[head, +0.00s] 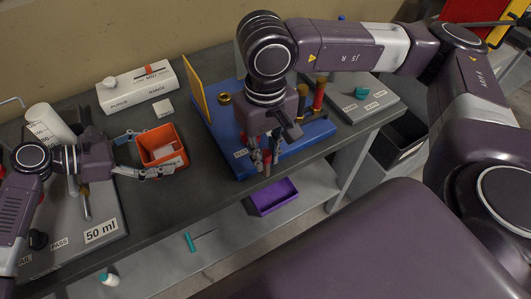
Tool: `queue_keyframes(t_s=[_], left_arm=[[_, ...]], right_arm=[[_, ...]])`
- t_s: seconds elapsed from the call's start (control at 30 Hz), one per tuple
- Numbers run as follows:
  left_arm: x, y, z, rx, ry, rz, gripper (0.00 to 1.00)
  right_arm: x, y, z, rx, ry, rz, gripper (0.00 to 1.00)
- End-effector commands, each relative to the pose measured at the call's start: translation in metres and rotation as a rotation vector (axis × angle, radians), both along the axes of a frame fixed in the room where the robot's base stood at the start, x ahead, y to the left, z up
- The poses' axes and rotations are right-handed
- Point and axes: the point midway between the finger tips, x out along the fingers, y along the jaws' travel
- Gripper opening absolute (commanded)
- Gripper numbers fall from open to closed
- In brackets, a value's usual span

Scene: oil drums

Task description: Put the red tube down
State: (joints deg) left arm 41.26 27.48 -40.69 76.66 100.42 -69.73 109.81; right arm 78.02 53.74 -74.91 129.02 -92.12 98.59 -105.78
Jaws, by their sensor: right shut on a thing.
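My right gripper (262,163) points down over the front part of the blue stand (226,131). It is shut on a slim red tube (267,158), mostly hidden by the fingers. I cannot tell whether the tube's lower end touches the stand. A second, taller red tube (319,95) with a brass-coloured top stands upright further right on the stand.
A yellow panel (194,104) stands at the stand's left edge. A white box (138,88) and a white bottle (50,124) are at the back left. A grey board with a "50 ml" label (101,231) lies front left. A purple bin (273,196) sits on the lower shelf.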

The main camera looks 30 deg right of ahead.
Motion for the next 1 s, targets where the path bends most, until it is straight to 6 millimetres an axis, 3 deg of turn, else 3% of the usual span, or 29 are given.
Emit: queue_keyframes(t_s=[0.13, 0.43, 0.57, 0.77, 1.0], left_arm=[[0.0, 0.0, 0.0, 0.0, 0.0, 0.0, 0.57], [0.0, 0.0, 0.0, 0.0, 0.0, 0.0, 0.57], [0.0, 0.0, 0.0, 0.0, 0.0, 0.0, 0.57], [0.0, 0.0, 0.0, 0.0, 0.0, 0.0, 0.57], [0.0, 0.0, 0.0, 0.0, 0.0, 0.0, 0.57]], right_arm=[[0.0, 0.0, 0.0, 0.0, 0.0, 0.0, 0.0], [0.001, 0.0, 0.0, 0.0, 0.0, 0.0, 0.0], [0.01, 0.006, 0.003, 0.003, -0.003, 0.0, 0.0], [0.053, 0.039, 0.019, 0.01, -0.013, -0.002, 0.0], [0.108, 0.099, 0.05, 0.015, -0.016, -0.002, 0.0]])
